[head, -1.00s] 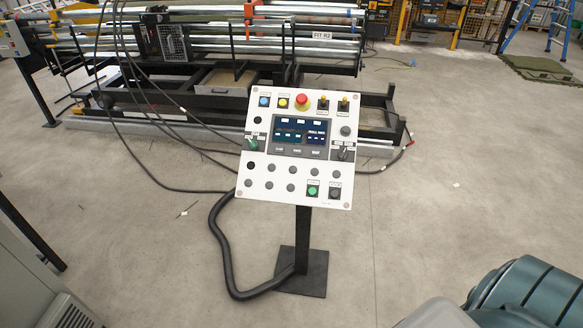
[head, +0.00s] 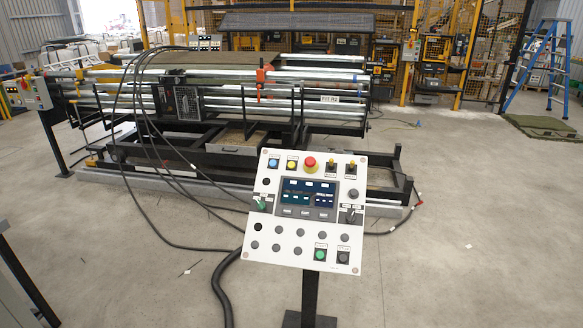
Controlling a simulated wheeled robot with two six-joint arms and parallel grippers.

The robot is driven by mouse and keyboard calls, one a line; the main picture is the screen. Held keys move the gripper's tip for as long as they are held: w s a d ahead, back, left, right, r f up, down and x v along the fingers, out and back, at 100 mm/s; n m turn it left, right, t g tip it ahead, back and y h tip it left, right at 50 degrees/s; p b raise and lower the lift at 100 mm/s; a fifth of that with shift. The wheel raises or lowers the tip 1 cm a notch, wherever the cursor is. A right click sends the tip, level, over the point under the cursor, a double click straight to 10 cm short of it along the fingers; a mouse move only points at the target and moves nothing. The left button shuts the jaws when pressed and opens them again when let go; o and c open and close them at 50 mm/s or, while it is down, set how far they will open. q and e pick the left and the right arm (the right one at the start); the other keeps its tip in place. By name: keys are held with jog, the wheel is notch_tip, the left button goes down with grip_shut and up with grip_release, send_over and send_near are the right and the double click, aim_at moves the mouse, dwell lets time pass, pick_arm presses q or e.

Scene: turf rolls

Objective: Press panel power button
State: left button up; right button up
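A white control panel (head: 282,242) stands on a black post in the middle of the head view, tilted back and facing me. Along its top are a blue button (head: 274,163), a yellow button (head: 291,165), a red mushroom button (head: 310,164) and two small switches. A screen (head: 307,193) sits in its centre. A green knob (head: 260,203) is at its left side. A green button (head: 320,255) and a dark button (head: 343,257) are at the lower right. Labels are too small to read. Neither of my grippers is in view.
A roller machine (head: 215,95) with black frame and hanging cables stands behind the panel. A black hose (head: 222,290) runs from the panel to the floor. A blue ladder (head: 545,65) is at the far right.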

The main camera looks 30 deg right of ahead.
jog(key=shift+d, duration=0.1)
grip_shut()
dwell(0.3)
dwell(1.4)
